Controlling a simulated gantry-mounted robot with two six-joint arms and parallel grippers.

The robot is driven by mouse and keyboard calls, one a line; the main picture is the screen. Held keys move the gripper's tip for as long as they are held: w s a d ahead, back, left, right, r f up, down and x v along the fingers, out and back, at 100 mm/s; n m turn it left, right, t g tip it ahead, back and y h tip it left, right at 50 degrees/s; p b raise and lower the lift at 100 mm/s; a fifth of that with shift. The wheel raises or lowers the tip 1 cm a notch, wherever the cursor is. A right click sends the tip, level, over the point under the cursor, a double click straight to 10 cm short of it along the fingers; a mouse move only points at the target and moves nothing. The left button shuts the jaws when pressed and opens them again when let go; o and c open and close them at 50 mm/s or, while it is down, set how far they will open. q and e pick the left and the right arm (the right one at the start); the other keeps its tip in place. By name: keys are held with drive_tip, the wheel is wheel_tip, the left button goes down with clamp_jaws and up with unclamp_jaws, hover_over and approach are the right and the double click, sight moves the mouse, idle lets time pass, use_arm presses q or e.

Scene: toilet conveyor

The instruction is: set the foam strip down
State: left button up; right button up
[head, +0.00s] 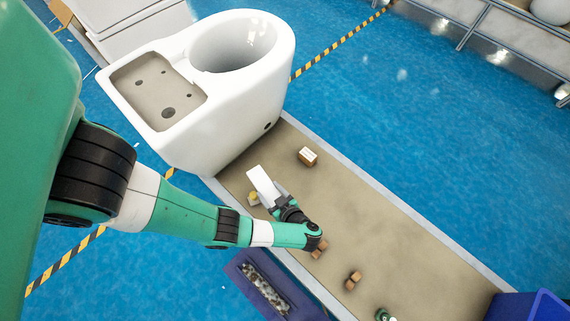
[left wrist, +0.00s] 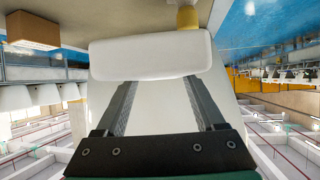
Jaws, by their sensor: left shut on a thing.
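The white foam strip (head: 261,184) is held in my left gripper (head: 280,201), over the left end of the beige conveyor belt (head: 395,240). In the left wrist view the strip (left wrist: 150,52) lies across the tips of the two dark fingers (left wrist: 155,90), which are shut on it. Its rounded white face looks undamaged. I cannot tell whether the strip touches the belt. The white toilet (head: 270,85) stands at the belt's far left end, beyond the strip.
A yellow item (head: 253,198) is close beside the strip. A brown box (head: 307,157) and small brown blocks (head: 353,280) sit on the belt. A blue-violet bin (head: 535,307) is at lower right; a dark tray (head: 265,290) is below the belt.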

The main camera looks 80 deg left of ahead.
use_arm(q)
drive_tip(key=s, duration=0.1)
drive_tip(key=s+d+r+p, duration=0.1)
drive_tip(key=s, duration=0.1)
drive_tip(key=shift+s+d+r, duration=0.25)
drive_tip(key=shift+d+r, duration=0.05)
drive_tip(key=shift+d, duration=0.1)
use_arm(e)
wheel_tip(320, 180, up, 2)
drive_tip(key=shift+r, duration=0.25)
